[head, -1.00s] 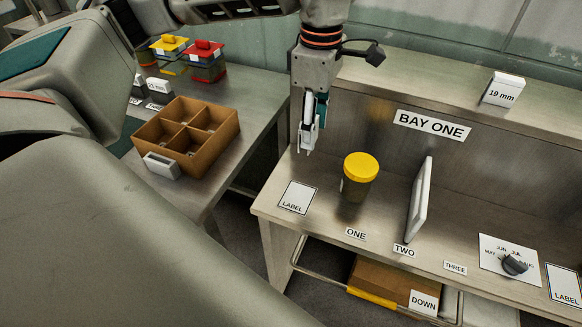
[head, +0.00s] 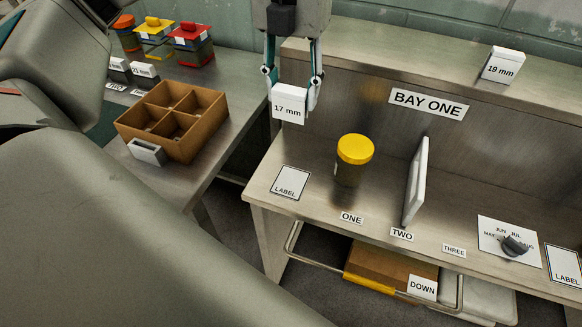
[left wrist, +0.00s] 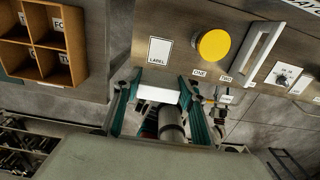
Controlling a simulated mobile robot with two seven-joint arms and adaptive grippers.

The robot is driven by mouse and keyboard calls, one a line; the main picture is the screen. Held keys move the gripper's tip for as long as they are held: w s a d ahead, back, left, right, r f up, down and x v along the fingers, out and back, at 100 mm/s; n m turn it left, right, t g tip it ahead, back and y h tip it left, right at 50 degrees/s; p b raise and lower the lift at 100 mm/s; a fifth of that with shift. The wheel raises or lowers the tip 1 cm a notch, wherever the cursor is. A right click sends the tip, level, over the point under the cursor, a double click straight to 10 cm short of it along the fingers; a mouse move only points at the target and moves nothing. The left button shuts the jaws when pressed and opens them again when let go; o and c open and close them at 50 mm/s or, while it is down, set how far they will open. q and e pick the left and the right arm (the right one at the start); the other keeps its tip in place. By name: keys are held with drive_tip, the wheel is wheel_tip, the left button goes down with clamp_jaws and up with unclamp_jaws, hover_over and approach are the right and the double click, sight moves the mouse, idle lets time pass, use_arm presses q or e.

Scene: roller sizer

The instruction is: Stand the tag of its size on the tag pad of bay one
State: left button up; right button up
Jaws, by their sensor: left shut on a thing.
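My left gripper (head: 292,88) is shut on a white tag (head: 289,104) marked "17 mm". It holds the tag upright in the air, above and behind the LABEL pad in the head view. In the left wrist view the tag (left wrist: 158,95) sits between the teal fingers. The white LABEL pad (head: 291,182) lies bare at the left end of the bay one bench, left of a yellow-lidded jar (head: 349,172) behind the ONE mark. The BAY ONE sign (head: 428,103) is on the back panel. My right gripper is not in view.
A white panel (head: 415,185) stands behind the TWO mark. A "19 mm" tag (head: 502,65) stands on the upper ledge. A dial (head: 513,245) and another LABEL pad (head: 565,264) are at right. A brown divided box (head: 173,119) and more tags (head: 143,75) are on the left table.

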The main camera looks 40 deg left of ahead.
use_arm(q)
wheel_tip(320, 180, down, 16)
drive_tip(key=shift+r+b, duration=0.2)
drive_tip(key=shift+b, duration=0.8)
wheel_tip(320, 180, down, 4)
drive_tip(key=shift+f+b, duration=0.15)
drive_tip(key=shift+b, duration=0.15)
drive_tip(key=shift+f, duration=0.1)
drive_tip(key=o, duration=0.9)
drive_tip(key=shift+o, duration=0.2)
